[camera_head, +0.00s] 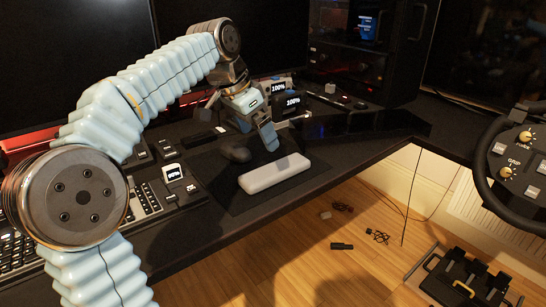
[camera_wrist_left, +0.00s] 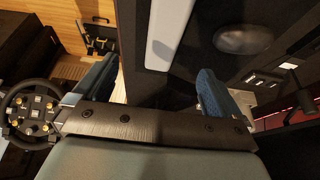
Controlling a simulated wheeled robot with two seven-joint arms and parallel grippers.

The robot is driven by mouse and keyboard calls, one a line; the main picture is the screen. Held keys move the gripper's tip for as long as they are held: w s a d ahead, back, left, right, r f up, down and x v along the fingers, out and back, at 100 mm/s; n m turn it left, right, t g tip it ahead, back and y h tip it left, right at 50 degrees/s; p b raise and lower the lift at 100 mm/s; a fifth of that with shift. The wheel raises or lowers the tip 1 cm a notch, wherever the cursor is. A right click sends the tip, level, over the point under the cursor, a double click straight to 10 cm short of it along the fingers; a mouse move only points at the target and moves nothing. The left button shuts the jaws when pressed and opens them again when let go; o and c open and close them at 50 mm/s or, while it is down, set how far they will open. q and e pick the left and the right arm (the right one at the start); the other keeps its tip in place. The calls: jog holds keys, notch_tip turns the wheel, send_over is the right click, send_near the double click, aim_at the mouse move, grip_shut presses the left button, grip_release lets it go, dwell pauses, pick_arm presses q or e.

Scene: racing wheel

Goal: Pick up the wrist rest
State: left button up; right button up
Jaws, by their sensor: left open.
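The wrist rest (camera_head: 274,174) is a pale grey rounded bar lying flat on the dark mat near the desk's front edge. In the left wrist view the wrist rest (camera_wrist_left: 168,32) shows as a white strip at the top, ahead of the gap between the fingers. My left gripper (camera_head: 270,130) is just behind and above it in the head view, pointing down, apart from it. Its two blue fingers (camera_wrist_left: 157,72) are spread, with nothing between them. Part of the gripper is hidden in the head view. My right gripper is not in view.
A dark mouse (camera_head: 236,152) sits on the mat (camera_head: 232,200) left of the wrist rest. A keyboard (camera_head: 146,205) lies further left. Small devices with displays (camera_head: 290,102) stand behind the gripper. A steering wheel (camera_head: 515,165) is at the far right. The desk edge drops to a wooden floor.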

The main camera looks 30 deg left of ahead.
pick_arm(q)
jog(key=b, duration=0.1)
send_over(276, 168)
jog(key=s+a, duration=0.1)
jog(key=s, duration=0.1)
notch_tip(276, 168, down, 8)
jog(key=shift+s+a+r, duration=0.1)
jog(key=shift+s+r, duration=0.05)
jog(key=shift+r, duration=0.1)
jog(key=x, duration=0.5)
jog(key=shift+w+f, duration=0.25)
jog(key=c, duration=1.2)
jog(key=shift+r, duration=0.15)
jog(key=shift+c, duration=0.2)
